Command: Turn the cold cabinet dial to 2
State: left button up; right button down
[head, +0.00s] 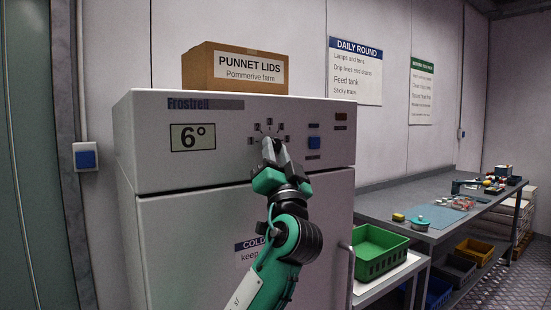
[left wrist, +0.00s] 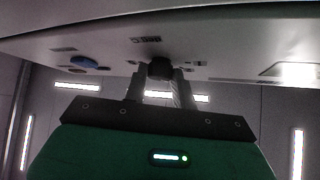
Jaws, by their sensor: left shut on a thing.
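The white cold cabinet (head: 165,235) stands in the middle of the head view. Which number the dial points to cannot be told. My right gripper is not in view.
A blue button (head: 314,142) is right of the dial. A cardboard box (head: 235,70) of punnet lids stands on the cabinet. A green crate (head: 380,252) and a grey workbench (head: 440,230) with small items are at the right. A blue wall switch (head: 87,159) is at the left.

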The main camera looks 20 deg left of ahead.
pick_arm(q)
jog(key=shift+f, duration=0.1)
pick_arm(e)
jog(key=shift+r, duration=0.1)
pick_arm(q)
jog(key=o, duration=1)
jog(key=shift+s+d+f, duration=0.2)
jog(key=shift+f, duration=0.05)
jog(key=b+v, duration=0.2)
jog(key=v, duration=1.1)
jog(key=shift+s+b, duration=0.1)
jog(key=shift+b, duration=0.3)
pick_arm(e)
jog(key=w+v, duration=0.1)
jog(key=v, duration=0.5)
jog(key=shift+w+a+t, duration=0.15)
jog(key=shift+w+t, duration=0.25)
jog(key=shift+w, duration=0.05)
